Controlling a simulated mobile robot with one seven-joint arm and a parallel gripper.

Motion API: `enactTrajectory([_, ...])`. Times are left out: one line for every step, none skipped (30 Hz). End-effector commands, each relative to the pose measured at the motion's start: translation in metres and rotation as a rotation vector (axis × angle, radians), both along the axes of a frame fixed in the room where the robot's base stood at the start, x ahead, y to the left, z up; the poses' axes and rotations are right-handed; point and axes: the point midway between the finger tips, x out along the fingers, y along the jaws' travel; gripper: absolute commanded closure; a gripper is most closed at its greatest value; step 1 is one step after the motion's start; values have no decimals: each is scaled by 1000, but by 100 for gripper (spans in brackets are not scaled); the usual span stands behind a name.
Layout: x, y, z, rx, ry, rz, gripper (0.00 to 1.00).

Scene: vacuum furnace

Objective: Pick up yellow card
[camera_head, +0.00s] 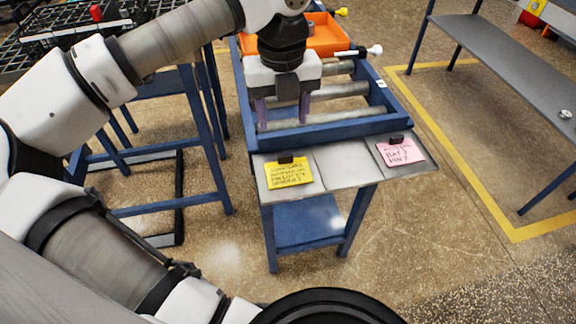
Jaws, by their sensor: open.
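The yellow card (289,174) lies on the near left part of the grey shelf (334,172) at the front of the blue stand. It has handwriting and a small dark clip or block at its top edge. My gripper (282,112) is above the stand's roller frame, behind and above the yellow card and apart from it. Its two purple fingers point down, spread apart with nothing between them.
A pink card (400,151) with a dark clip lies on the same shelf to the right. The blue frame rail (330,132) rises behind the cards. An orange tray (322,38) sits farther back. A grey bench (500,50) stands at the right. Floor in front is clear.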

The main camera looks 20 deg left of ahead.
Motion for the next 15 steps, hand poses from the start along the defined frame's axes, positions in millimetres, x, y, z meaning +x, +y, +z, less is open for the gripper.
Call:
enactTrajectory([-1,-1,-10,-3,2,-3,45])
enactTrajectory([-1,-1,-15,-4,1,-3,45])
enactTrajectory([-1,-1,-22,-3,1,-3,45])
enactTrajectory([-1,-1,-26,-3,1,-2,45])
enactTrajectory([0,-1,-30,-2,0,-2,45])
enactTrajectory([0,-1,-34,-2,-2,-1,45])
enactTrajectory([0,-1,-37,-3,-1,-1,45])
enactTrajectory([0,-1,-39,-3,-1,-2,45])
enactTrajectory([0,-1,-41,-2,-2,-2,45])
enactTrajectory([0,-1,-42,-2,-2,-2,45])
enactTrajectory([-1,-2,-44,-2,-1,-3,45])
enactTrajectory([-1,-2,-47,-2,0,-3,45])
enactTrajectory([-2,-3,-50,-4,0,-3,45])
enactTrajectory([-2,-4,-54,-5,0,-4,45])
enactTrajectory([-3,-5,-60,-6,0,-5,45])
